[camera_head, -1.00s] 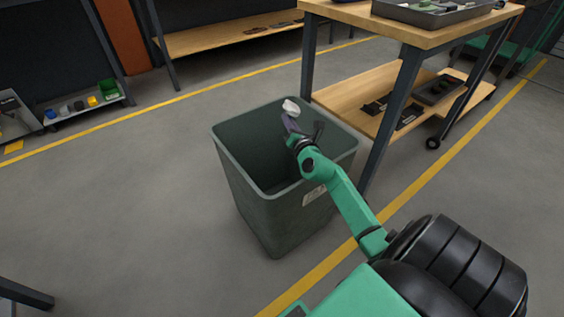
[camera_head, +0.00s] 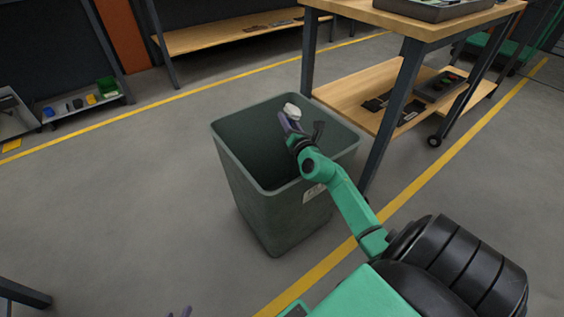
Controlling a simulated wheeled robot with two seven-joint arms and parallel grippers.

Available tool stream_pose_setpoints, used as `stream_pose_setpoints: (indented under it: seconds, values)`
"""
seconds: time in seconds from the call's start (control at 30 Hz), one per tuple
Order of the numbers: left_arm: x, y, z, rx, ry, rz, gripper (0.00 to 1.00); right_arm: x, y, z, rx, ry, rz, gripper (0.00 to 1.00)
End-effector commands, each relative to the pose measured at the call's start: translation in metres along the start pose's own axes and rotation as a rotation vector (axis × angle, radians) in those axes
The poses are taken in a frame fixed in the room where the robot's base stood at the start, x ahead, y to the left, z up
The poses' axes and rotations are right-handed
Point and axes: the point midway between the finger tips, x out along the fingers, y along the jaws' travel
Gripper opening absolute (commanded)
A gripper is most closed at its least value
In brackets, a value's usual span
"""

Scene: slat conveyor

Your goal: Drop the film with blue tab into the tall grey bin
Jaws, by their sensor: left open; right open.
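The tall grey bin (camera_head: 262,212) stands upright on the floor in the middle of the view, its top open. My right gripper (camera_head: 303,127) is over the bin's mouth, its fingers spread apart. A small whitish crumpled piece (camera_head: 292,110), probably the film, shows just past the tip of its purple finger, over the bin opening. I cannot tell whether it touches that finger, and I see no blue tab. Only the purple tips of my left gripper (camera_head: 180,312) show at the bottom edge; they are apart with nothing visible between them.
A wooden workbench (camera_head: 425,32) with a lower shelf stands close to the bin's right, one leg near its rim. Another low wooden shelf (camera_head: 230,35) is at the back. A grey tray with small coloured bins (camera_head: 80,107) is far left. The floor left of the bin is clear.

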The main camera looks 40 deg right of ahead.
Motion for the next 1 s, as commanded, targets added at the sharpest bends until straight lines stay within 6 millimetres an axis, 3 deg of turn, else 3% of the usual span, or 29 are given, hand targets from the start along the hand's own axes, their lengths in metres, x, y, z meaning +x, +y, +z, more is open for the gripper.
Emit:
stream_pose_setpoints:
  seconds: [0.17,0.4,0.8,1.0]
  values:
    - [-0.008,-0.005,-0.004,0.005,-0.043,-0.018,0.50,-0.015,0.001,0.000,0.001,0.002,0.000,0.41]
    - [-0.027,-0.019,-0.005,0.014,-0.164,-0.064,0.50,-0.061,0.000,0.001,-0.001,0.004,-0.002,0.41]
    - [-0.028,-0.021,-0.002,0.014,-0.184,-0.070,0.50,-0.136,-0.001,-0.002,-0.002,0.003,-0.001,0.41]
    - [-0.026,-0.020,-0.002,0.014,-0.175,-0.067,0.50,-0.146,0.000,0.000,0.001,0.001,-0.001,0.41]
